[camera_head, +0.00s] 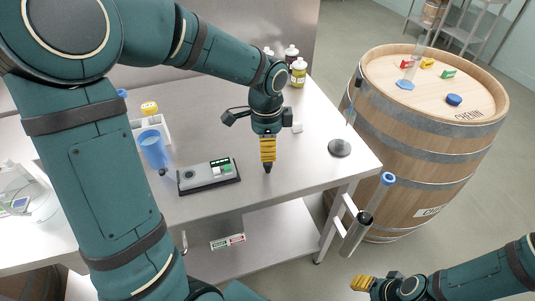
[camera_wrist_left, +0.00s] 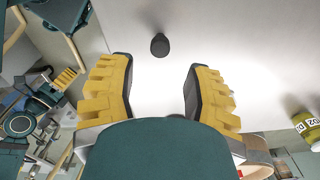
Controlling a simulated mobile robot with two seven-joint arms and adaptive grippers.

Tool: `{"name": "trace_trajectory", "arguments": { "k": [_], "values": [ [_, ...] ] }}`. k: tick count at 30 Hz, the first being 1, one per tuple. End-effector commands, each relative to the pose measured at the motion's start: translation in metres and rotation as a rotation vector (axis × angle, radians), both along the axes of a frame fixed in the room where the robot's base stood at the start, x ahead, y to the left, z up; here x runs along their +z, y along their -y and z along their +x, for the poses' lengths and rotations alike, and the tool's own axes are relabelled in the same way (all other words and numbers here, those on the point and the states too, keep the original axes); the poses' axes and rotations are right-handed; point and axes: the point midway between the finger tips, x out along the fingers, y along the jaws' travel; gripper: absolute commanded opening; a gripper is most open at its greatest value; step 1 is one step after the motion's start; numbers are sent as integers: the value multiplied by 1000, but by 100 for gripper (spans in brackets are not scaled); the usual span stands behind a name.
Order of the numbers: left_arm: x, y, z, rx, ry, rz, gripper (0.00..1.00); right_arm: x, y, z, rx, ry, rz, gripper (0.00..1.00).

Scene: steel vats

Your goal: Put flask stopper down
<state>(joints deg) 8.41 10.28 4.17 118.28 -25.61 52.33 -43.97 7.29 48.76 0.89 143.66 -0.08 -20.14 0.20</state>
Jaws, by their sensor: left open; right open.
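A small black stopper (camera_wrist_left: 160,45) rests on the steel table in the left wrist view. It lies beyond and between the two spread yellow fingers, touching neither. In the head view a dark tip (camera_head: 267,168) shows just under my left gripper (camera_head: 268,151); it looks like the same stopper, partly hidden by the fingers. My left gripper points down over the table and also shows in the left wrist view (camera_wrist_left: 158,92), open and empty. My right gripper (camera_head: 360,284) is open at the lower right, away from the table; nothing shows in it.
The steel table (camera_head: 215,225) holds a grey device (camera_head: 208,174), a blue cup (camera_head: 153,148), a round-based stand (camera_head: 339,148) and bottles (camera_head: 299,74) at the back. A wooden barrel (camera_head: 430,130) stands to the right. Bare tabletop lies around the left gripper.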

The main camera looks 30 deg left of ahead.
Motion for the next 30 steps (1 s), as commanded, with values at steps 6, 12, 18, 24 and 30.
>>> {"name": "trace_trajectory", "arguments": {
  "k": [6,12,18,24,30],
  "values": [
    [37,-1,0,1,2,0,50,10,0,-2,1,-5,1,47],
    [48,-1,0,-1,0,0,50,12,0,-3,1,-6,1,47],
    [48,-1,-1,0,-1,-1,50,12,0,-3,2,-7,1,47],
    [48,-1,0,0,0,0,50,12,0,-3,2,-7,1,47],
    [48,-1,-1,0,0,0,50,12,0,-3,1,-6,1,47]
  ]
}}
